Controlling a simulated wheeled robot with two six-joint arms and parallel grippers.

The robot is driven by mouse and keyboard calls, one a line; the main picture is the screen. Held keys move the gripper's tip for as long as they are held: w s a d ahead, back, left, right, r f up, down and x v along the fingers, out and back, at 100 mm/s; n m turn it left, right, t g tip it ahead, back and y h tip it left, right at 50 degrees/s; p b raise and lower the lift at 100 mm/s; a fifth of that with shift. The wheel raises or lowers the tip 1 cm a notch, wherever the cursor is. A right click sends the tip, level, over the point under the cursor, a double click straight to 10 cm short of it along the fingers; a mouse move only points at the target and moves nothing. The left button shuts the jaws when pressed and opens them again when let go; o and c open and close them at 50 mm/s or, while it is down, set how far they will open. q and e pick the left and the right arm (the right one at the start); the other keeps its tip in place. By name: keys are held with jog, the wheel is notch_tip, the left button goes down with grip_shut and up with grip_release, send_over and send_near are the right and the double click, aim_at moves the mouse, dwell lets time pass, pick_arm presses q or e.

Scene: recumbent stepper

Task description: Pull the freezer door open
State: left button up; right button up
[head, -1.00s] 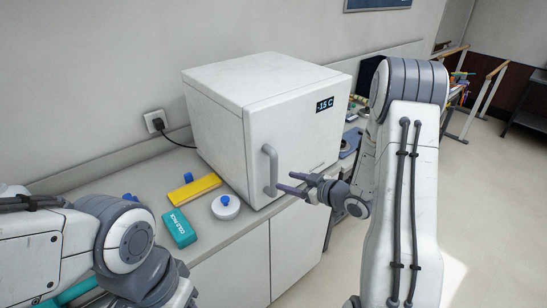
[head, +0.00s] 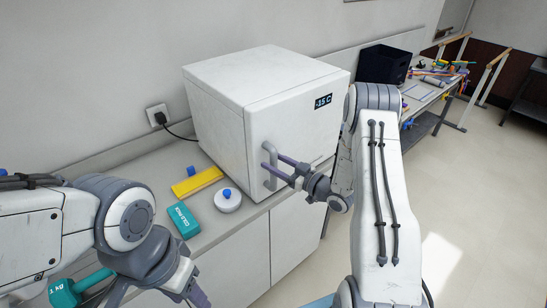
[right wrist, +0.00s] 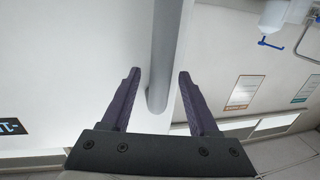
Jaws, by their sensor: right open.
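The white freezer (head: 235,105) is a box on the counter, with its door (head: 300,120) shut and a small display on it. A grey vertical handle (head: 270,182) is on the door's left side. My right gripper (head: 267,158) is open at the handle, with its fingers on either side of the bar. In the right wrist view the handle (right wrist: 166,45) runs between the two spread fingers (right wrist: 159,75), with gaps visible on both sides. My left gripper (head: 188,296) is low at the bottom edge, partly cut off, so its jaws cannot be judged.
A yellow item (head: 197,181), a white round item with a blue knob (head: 228,200) and a teal cold pack (head: 184,220) lie on the counter before the freezer. A teal dumbbell (head: 65,290) is at lower left. A dark bin (head: 383,64) stands behind.

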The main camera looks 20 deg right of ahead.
jog(key=shift+w+a, duration=0.15)
jog(key=shift+w, duration=0.15)
grip_shut()
dwell(1.3)
